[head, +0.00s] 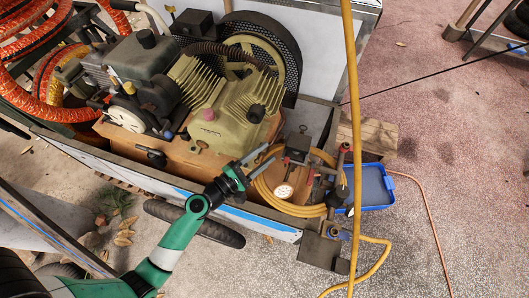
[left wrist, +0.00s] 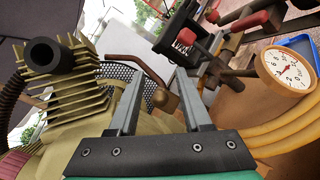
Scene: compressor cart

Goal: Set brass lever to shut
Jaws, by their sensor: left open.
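My left gripper (head: 271,154) is open and empty over the front of the compressor cart, beside the olive finned compressor (head: 225,115). In the left wrist view its two fingers (left wrist: 159,72) stand apart. Behind them a brownish, brass-looking bent rod (left wrist: 147,68) with a rounded knob shows in the gap; I cannot tell for sure that it is the brass lever. No contact with it is visible. Red-handled valve fittings (left wrist: 250,24) stand to the right of the fingers, also seen in the head view (head: 345,150). My right gripper is not in view.
A round white gauge (head: 284,191) and coiled yellow hose (head: 305,208) lie right of the gripper. A yellow hose (head: 353,90) hangs vertically across the head view. A blue tray (head: 374,186) sits beyond the cart's right end. Open floor (head: 455,160) lies further right.

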